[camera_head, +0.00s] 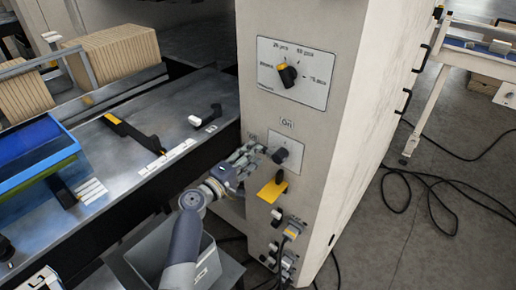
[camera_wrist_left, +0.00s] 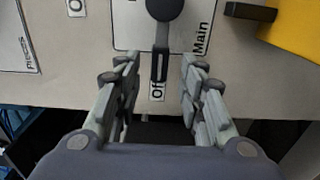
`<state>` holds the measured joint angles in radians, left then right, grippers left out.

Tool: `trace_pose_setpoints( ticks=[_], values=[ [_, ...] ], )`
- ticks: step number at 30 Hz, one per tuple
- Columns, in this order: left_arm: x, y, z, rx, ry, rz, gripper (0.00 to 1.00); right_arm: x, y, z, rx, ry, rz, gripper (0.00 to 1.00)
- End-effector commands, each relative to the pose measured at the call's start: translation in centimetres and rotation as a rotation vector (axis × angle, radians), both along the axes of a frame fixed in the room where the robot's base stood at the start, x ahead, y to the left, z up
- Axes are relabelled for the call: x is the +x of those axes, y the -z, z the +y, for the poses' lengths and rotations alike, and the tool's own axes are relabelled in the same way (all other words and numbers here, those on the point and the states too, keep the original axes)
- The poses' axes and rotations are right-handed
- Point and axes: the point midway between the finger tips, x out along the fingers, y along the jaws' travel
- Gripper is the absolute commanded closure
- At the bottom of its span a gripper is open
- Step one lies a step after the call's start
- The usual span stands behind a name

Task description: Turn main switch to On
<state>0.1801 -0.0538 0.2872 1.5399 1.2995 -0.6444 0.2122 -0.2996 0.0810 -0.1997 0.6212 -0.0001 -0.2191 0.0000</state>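The main switch (camera_wrist_left: 164,10) is a black round knob with a lever on a light plate marked Main (camera_wrist_left: 201,38). In the left wrist view its lever (camera_wrist_left: 161,62) points at the Off label (camera_wrist_left: 157,91). In the head view the switch (camera_head: 280,156) is on the cabinet front, below the On label (camera_head: 287,124). My left gripper (camera_head: 258,149) is at the plate's left side. In the left wrist view my left gripper (camera_wrist_left: 160,60) is open, with one finger on each side of the lever and gaps between. My right gripper is out of view.
A larger dial (camera_head: 288,76) sits above on the tall cabinet (camera_head: 345,110). A yellow piece (camera_head: 272,190) sticks out just below the switch, with cables (camera_head: 290,231) lower down. A grey bin (camera_head: 208,265) stands under my left arm. A machine table (camera_head: 160,120) lies to the left.

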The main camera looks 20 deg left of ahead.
Motion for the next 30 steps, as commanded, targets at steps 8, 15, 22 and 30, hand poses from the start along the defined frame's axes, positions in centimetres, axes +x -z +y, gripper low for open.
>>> trace_pose_setpoints(
  ticks=[8, 15, 22, 30],
  values=[
    [2.9, 0.0, -1.1, 0.0, 0.002, 0.0, 0.63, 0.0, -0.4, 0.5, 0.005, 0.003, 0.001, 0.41],
    [3.2, 0.0, -1.3, 0.001, 0.002, 0.001, 0.63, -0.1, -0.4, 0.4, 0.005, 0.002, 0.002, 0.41],
    [3.2, 0.0, -1.2, 0.001, 0.002, 0.001, 0.88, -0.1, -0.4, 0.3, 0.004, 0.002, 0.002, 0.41],
    [3.2, 0.1, -1.2, 0.003, 0.002, 0.001, 1.0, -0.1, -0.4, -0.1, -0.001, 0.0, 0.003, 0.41]
  ],
)
